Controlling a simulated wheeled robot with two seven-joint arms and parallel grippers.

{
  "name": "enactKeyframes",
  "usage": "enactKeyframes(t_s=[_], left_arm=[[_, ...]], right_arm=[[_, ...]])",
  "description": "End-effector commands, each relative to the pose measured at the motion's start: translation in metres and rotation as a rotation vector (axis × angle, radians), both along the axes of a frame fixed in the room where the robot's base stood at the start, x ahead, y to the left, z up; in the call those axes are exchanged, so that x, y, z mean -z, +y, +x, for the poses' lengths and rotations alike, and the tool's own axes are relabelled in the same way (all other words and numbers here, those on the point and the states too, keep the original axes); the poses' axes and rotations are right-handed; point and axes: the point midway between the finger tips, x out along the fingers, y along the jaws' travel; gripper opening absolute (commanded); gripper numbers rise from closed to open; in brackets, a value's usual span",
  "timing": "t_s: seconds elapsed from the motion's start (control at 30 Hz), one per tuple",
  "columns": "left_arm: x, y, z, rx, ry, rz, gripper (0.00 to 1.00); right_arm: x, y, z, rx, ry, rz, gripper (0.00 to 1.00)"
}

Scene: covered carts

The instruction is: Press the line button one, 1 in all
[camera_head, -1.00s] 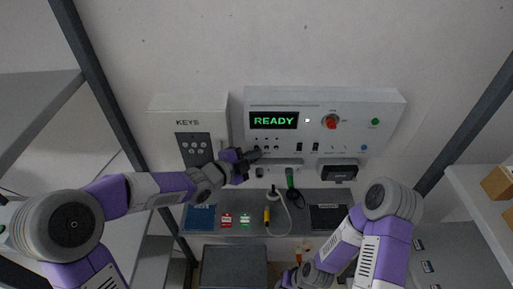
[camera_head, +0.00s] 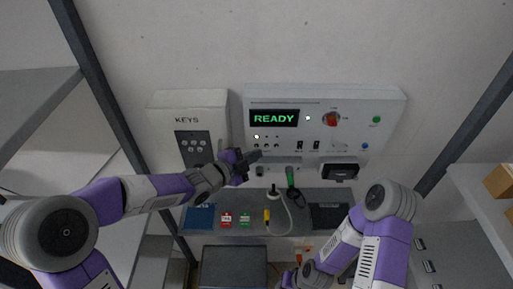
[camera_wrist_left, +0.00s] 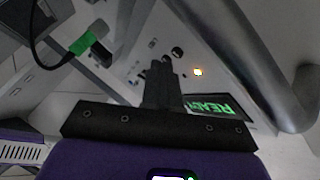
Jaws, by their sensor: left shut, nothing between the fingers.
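The control panel (camera_head: 390,110) is on the back wall, with a display (camera_head: 273,118) reading READY in green. Below the display are a row of small lamps and a row of small dark buttons (camera_head: 266,146). The leftmost lamp (camera_head: 256,137) glows yellow-white; it also glows in the left wrist view (camera_wrist_left: 198,72). My left gripper (camera_head: 259,154) is shut and empty, its tips just below the leftmost buttons. In the left wrist view its fingers (camera_wrist_left: 160,68) point at the panel near the dark buttons; contact cannot be told.
A KEYS box (camera_head: 187,105) with a keypad is left of the panel. A red knob (camera_head: 332,119) is on the panel. A handle bar (camera_wrist_left: 245,60) passes close by.

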Motion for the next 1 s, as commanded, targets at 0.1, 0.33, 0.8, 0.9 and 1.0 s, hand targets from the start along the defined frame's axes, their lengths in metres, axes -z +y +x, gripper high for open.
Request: enactKeyframes(t_s=[0.1,0.33,0.8,0.9,1.0], left_arm=[[0.0,0.0,-0.002,0.0,0.0,0.0,0.0],[0.0,0.0,-0.003,0.001,-0.001,0.0,0.0],[0.0,-0.001,-0.045,0.002,-0.003,0.0,0.0],[0.001,-0.001,-0.051,0.002,0.0,0.001,0.0],[0.0,-0.001,-0.052,0.001,-0.001,0.0,0.0]], right_arm=[[0.001,0.0,0.0,0.0,0.0,0.0,0.32],[0.002,0.0,0.0,0.0,0.0,0.0,0.32],[0.025,0.0,0.0,0.0,0.0,0.0,0.32],[0.027,0.0,0.0,0.0,0.0,0.0,0.32],[0.027,0.0,0.0,0.0,0.0,0.0,0.32]])
